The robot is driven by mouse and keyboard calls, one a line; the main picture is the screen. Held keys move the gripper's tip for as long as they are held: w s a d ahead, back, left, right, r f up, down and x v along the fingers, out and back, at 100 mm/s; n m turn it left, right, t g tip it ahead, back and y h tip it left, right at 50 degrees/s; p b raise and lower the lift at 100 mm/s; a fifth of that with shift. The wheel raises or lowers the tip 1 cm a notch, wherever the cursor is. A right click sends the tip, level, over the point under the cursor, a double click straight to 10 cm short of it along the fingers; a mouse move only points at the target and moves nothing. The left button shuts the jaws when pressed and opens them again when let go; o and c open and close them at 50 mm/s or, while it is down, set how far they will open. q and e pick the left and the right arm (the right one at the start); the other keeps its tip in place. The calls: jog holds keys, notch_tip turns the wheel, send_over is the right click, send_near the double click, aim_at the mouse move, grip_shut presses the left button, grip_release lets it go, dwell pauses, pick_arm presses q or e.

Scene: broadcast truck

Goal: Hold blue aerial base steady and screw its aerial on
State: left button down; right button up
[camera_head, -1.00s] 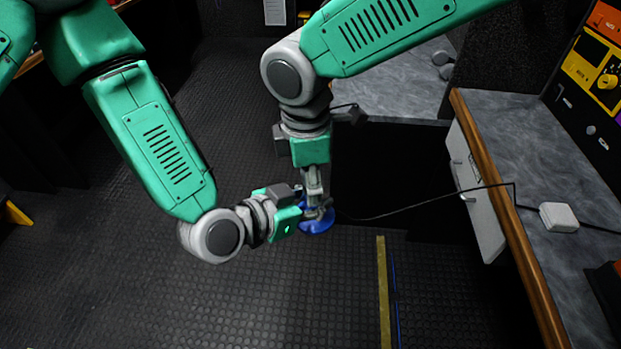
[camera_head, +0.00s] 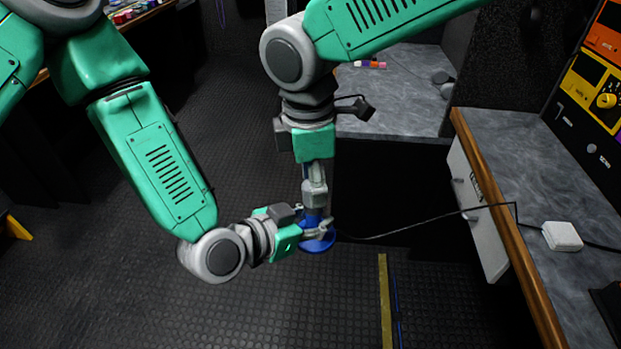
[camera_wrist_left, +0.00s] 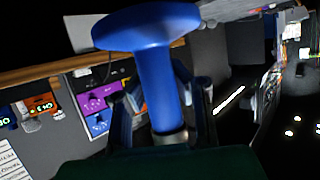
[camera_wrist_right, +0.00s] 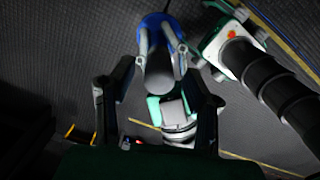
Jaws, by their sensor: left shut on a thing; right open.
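The blue aerial base (camera_head: 318,245) has a round disc and a stem, and is held above the dark floor. My left gripper (camera_head: 312,230) is shut on its stem. My right gripper (camera_head: 315,198) is directly above the base, pointing down. In the right wrist view its fingers (camera_wrist_right: 160,82) are open on either side of a dark grey cylinder (camera_wrist_right: 160,75), apparently the aerial, standing on the blue base (camera_wrist_right: 155,22). I cannot tell whether the fingers touch it.
A black cable runs from near the base to a white box (camera_head: 562,236) on the right counter (camera_head: 510,170). Another grey counter (camera_head: 400,105) stands behind. A yellow strip (camera_head: 384,300) lies on the floor. The floor at lower left is clear.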

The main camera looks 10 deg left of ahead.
jog(key=w+d+g, duration=0.1)
jog(key=d, duration=0.3)
jog(key=a+r+n, duration=0.1)
jog(key=a+n, duration=0.1)
jog(key=s+a+r+n, duration=0.1)
jog(key=r+n, duration=0.1)
jog(key=n, duration=0.1)
jog(key=shift+a+r+n+t, duration=0.2)
jog(key=shift+a+n+t, duration=0.1)
jog(key=shift+a+t, duration=0.1)
jog(key=shift+s+a, duration=0.15)
jog(key=shift+a, duration=0.4)
jog(key=shift+f, duration=0.1)
send_over(314, 222)
jog(key=w, duration=0.1)
jog(key=f, duration=0.6)
jog(key=shift+w+a+f, duration=0.1)
jog(key=shift+a+f, duration=0.3)
jog(key=shift+f, duration=0.5)
